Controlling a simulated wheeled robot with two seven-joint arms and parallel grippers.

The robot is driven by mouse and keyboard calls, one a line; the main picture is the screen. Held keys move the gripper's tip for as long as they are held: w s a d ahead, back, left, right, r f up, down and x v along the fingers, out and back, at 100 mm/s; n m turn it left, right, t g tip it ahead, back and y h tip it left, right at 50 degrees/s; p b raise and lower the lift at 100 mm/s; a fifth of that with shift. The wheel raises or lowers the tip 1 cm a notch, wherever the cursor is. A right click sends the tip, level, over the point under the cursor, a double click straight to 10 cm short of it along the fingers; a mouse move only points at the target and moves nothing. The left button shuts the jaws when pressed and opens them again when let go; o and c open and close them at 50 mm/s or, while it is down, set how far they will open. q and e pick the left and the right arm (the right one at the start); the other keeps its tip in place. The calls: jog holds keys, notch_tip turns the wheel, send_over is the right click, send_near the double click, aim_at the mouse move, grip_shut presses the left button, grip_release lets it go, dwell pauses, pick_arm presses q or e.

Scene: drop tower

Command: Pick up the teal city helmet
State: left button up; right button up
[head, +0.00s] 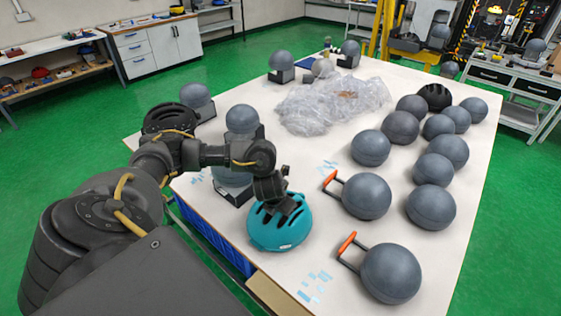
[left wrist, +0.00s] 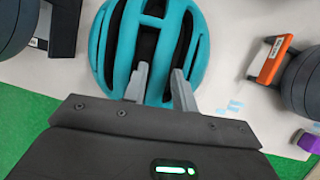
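The teal city helmet (head: 279,227) lies on the white table near its front left edge, dome up. It also shows in the left wrist view (left wrist: 119,58), with long dark vents. My left gripper (head: 282,197) is right over the helmet. In the left wrist view its two fingertips (left wrist: 158,80) are apart and reach over the helmet's near part, around a strip of teal shell between vents. I cannot tell whether they touch the shell. My right gripper is not in view.
A grey headform (head: 242,120) on a dark base stands behind my left arm. Grey balls with orange handles (head: 366,196) (head: 390,273) stand to the right. Crumpled clear plastic (head: 330,103) and more grey balls (head: 400,127) lie farther back. Bare table (head: 345,232) lies right of the helmet.

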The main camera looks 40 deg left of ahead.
pick_arm(q)
jog(key=x, duration=0.4)
jog(key=shift+s+r, duration=0.1)
grip_shut()
